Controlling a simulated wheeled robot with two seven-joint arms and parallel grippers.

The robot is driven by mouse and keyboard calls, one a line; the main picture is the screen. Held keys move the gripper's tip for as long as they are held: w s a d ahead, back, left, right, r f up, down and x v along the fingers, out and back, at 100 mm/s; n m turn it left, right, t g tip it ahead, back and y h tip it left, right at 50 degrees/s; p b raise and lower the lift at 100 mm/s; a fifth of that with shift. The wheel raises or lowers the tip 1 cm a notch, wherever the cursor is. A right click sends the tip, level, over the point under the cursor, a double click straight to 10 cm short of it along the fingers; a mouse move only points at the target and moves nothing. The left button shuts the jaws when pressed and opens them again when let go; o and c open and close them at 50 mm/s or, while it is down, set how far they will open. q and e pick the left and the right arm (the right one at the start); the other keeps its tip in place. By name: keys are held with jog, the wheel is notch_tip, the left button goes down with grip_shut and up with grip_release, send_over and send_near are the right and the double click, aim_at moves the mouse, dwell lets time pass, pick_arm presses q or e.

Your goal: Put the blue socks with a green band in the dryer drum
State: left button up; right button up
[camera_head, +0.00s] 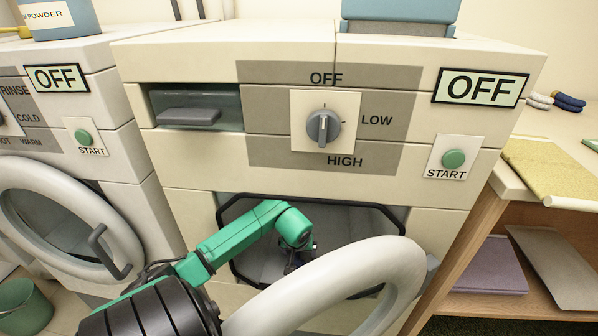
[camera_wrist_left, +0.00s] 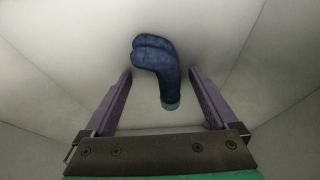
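The blue socks (camera_wrist_left: 152,52) with a green band at one end show in the left wrist view, against the pale inner walls of the dryer drum. My left gripper (camera_wrist_left: 160,74) is open, its two purple fingers apart on either side of the socks. Neither finger visibly touches them. In the head view my green left arm reaches into the opening of the dryer drum (camera_head: 352,222), and the gripper is mostly hidden behind the open round door (camera_head: 340,284). The socks are not visible there. My right gripper is not in view.
The dryer's dial (camera_head: 323,127) stands above the opening, beside a START button (camera_head: 453,159) and an OFF display (camera_head: 480,87). A washer (camera_head: 65,215) stands at left. More rolled socks (camera_head: 568,102) lie on the right counter. The open door crowds my arm's right side.

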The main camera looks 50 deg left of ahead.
aim_at(297, 258)
pick_arm(q)
jog(key=shift+r, duration=0.1)
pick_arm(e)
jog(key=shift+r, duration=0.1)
pick_arm(q)
jog(key=p+v, duration=0.1)
jog(key=v, duration=0.2)
jog(key=p+v, duration=0.1)
jog(key=v, duration=0.1)
jog(key=shift+s+d+r, duration=0.2)
jog(key=shift+s+r, duration=0.05)
jog(key=shift+s, duration=0.1)
jog(key=s+d, duration=0.7)
jog(key=s, duration=0.1)
jog(key=shift+s+d+p, duration=0.15)
jog(key=shift+s+p, duration=0.1)
jog(key=shift+p, duration=0.15)
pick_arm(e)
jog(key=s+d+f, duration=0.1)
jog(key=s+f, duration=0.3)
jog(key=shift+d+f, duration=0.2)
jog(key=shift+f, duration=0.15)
pick_arm(q)
jog(key=shift+f, duration=0.15)
